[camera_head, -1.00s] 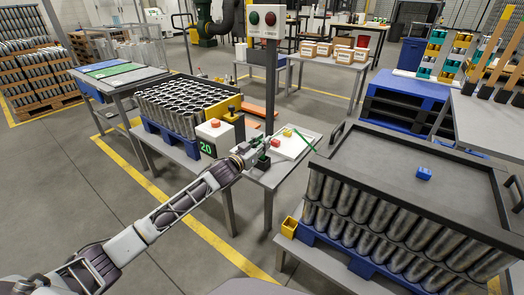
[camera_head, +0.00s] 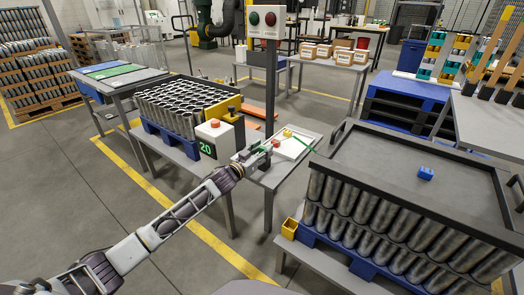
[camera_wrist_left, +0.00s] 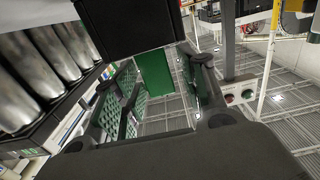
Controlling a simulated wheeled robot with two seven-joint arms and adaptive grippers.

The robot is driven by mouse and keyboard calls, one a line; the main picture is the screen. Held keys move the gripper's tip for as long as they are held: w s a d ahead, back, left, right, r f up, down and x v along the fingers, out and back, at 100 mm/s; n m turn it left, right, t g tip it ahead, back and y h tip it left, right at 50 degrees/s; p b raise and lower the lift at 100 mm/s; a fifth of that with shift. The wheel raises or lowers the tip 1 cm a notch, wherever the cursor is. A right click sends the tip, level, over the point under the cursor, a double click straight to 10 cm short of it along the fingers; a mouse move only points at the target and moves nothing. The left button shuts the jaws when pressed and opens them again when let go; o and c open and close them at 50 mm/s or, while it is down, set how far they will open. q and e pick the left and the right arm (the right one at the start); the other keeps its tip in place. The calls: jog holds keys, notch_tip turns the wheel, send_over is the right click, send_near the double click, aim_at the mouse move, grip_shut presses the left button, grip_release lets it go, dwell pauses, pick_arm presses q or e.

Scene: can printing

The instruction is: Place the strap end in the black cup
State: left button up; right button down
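My left gripper (camera_head: 268,150) is over the near left part of a white tray (camera_head: 297,150) on the middle table. In the left wrist view its two fingers (camera_wrist_left: 160,95) stand apart, with dark tips and green pads. A flat green piece (camera_wrist_left: 155,72) shows between them, below a large black block (camera_wrist_left: 130,25); I cannot tell whether it is the strap end or whether the fingers touch it. A thin green strip (camera_head: 303,140) lies at the tray's right side in the head view. I cannot make out a black cup with certainty. My right gripper is not in view.
A white box (camera_head: 215,138) with a red button and the number 20 stands left of my gripper. A dark post (camera_head: 271,85) rises behind it. Can racks stand left (camera_head: 182,95) and right (camera_head: 390,225). A small yellow bin (camera_head: 289,229) is in front.

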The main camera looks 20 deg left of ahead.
aim_at(261, 150)
pick_arm(q)
jog(key=shift+s+r, duration=0.1)
jog(key=shift+s, duration=0.1)
jog(key=shift+p+v, duration=0.4)
jog(key=shift+v, duration=2.4)
jog(key=p+v, duration=0.1)
jog(key=v, duration=0.5)
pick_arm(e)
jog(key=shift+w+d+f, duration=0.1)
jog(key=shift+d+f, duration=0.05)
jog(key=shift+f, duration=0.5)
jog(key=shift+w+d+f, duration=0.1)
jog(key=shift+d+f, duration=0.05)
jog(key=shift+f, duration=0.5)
pick_arm(q)
jog(key=shift+r, duration=0.1)
